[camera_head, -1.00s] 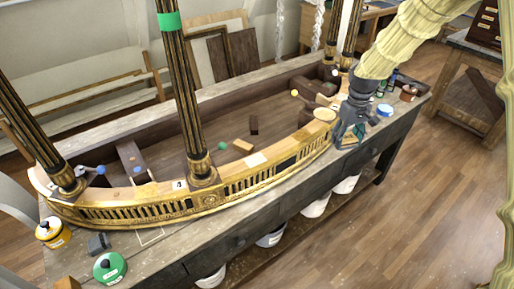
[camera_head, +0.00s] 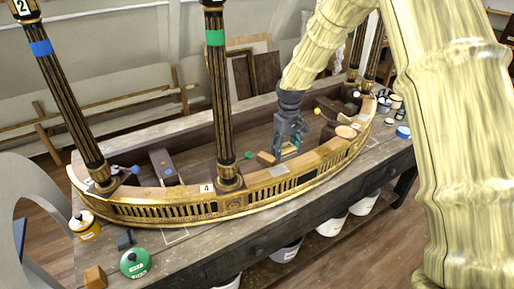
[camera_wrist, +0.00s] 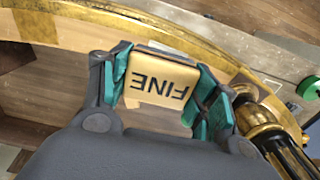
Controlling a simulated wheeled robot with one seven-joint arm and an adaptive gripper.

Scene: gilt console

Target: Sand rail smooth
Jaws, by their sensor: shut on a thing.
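The curved gilt rail (camera_head: 205,208) runs along the front of the long console, with a pale bare-wood top and a slotted gilt front face. Its bare top (camera_wrist: 50,75) and gilt edge also show in the wrist view. My gripper (camera_head: 286,152) is above the rail's inner side, to the right of the green-banded column. It is shut on a cream sanding block (camera_wrist: 160,78) marked FINE, which lies between the teal finger pads. Whether the block touches the rail cannot be told. A grey patch (camera_head: 278,172) lies on the rail top near the gripper.
The green-banded column (camera_head: 222,100) rises close to my gripper's left; a blue-banded column (camera_head: 65,95) stands farther left.

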